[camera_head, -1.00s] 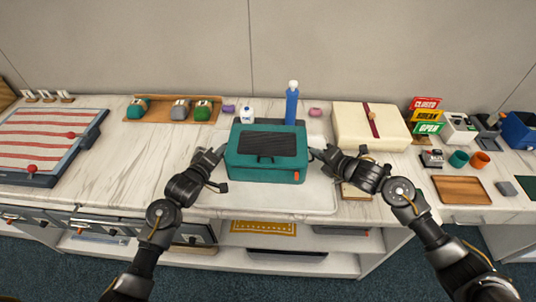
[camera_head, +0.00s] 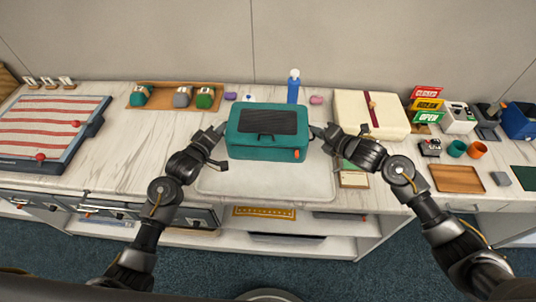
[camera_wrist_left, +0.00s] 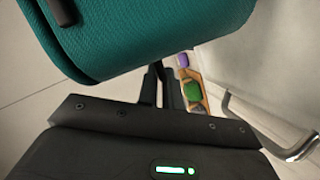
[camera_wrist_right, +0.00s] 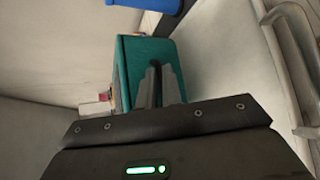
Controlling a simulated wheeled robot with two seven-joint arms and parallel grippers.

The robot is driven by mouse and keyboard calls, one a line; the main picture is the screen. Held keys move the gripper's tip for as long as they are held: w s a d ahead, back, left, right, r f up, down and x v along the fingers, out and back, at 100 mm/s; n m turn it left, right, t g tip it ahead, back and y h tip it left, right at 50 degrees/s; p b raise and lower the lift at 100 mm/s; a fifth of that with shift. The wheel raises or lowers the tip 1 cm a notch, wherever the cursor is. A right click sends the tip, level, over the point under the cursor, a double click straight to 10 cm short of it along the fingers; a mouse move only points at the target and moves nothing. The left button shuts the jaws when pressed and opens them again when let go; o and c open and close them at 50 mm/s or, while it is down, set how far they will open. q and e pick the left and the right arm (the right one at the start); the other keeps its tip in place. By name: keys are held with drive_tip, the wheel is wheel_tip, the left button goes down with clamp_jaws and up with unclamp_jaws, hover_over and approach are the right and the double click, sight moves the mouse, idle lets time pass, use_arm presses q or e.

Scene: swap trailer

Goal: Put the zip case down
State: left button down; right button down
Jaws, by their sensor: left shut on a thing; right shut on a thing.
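The zip case (camera_head: 240,145) is a teal box with a dark panel on top, a dark front handle and an orange tab. It is level in the head view, over a pale mat (camera_head: 265,185) on the counter. My left gripper (camera_head: 222,130) is shut on its left side and my right gripper (camera_head: 319,131) on its right side. The case also fills the top of the left wrist view (camera_wrist_left: 160,35) and shows beyond the fingers in the right wrist view (camera_wrist_right: 150,50). Its underside is hidden, so I cannot tell whether it touches the mat.
A blue bottle (camera_head: 293,90) and a mostly hidden white bottle (camera_head: 248,98) stand behind the case. A cream box (camera_head: 352,110) is to the right, with a small framed card (camera_head: 353,180) in front of it. Bare marble (camera_head: 120,160) lies to the left.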

use_arm(q)
drive_tip(key=shift+a+f, duration=0.1)
drive_tip(key=shift+f, duration=0.05)
use_arm(e)
drive_tip(key=shift+f, duration=0.15)
